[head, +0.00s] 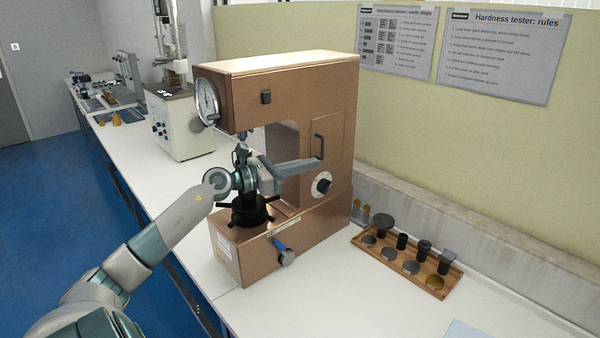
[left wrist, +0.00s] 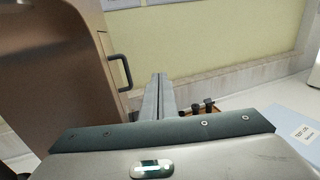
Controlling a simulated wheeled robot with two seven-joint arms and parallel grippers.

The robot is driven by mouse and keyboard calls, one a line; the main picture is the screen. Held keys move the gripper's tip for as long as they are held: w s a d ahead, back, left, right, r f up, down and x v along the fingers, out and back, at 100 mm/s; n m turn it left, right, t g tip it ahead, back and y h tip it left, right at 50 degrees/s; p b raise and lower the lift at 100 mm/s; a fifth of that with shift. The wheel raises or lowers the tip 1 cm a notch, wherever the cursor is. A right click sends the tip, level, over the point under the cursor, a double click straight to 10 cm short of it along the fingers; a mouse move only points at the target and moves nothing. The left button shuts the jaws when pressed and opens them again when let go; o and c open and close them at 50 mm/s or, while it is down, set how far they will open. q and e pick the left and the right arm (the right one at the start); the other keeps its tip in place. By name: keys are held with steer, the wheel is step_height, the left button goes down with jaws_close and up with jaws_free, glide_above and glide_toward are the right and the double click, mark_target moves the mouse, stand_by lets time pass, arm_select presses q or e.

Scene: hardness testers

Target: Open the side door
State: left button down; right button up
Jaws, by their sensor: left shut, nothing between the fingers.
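The copper-coloured hardness tester (head: 290,85) stands on the white bench. Its side door (head: 328,140) is a flat panel on the right side face and looks closed. A black vertical handle (head: 319,146) is on the door; it also shows in the left wrist view (left wrist: 121,72). My left gripper (head: 318,163) reaches across the front of the tester, its fingers shut and empty, with the tips near the lower part of the handle. In the left wrist view the closed fingers (left wrist: 159,95) are to the right of the handle, apart from it. My right gripper is in neither view.
A wooden tray (head: 408,262) of test blocks and anvils lies to the right. The bench front right is mostly clear.

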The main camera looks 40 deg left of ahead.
arm_select(q)
steer(key=shift+b+v, duration=0.3)
steer(key=shift+v, duration=0.8)
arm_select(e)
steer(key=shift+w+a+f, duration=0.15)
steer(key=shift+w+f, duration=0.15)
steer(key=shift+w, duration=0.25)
arm_select(q)
steer(key=shift+w, duration=0.1)
